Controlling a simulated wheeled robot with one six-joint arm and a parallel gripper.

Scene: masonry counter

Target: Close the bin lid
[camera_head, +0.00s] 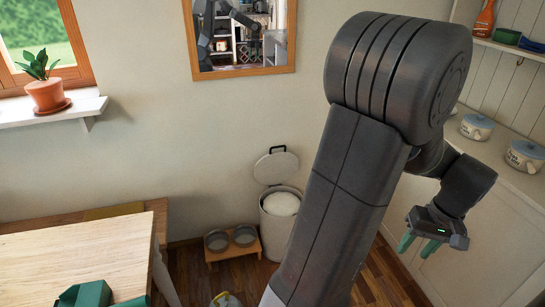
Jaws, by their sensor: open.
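The bin (277,229) is a pale round bin standing on the floor against the wall, left of my arm. Its lid (276,167) is raised and leans back near the wall, with a dark handle at its top. A white surface shows inside the bin's mouth. My arm hides the bin's lower right side. My gripper (418,246) is at the right, well apart from the bin and lid. Its green-tipped fingers are open and point down, with nothing seen between them.
A low wooden stand with two bowls (232,241) is just left of the bin. A wooden table (85,252) fills the lower left. White cabinets and a counter with lidded pots (477,127) line the right. Some wooden floor (388,275) is bare below my gripper.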

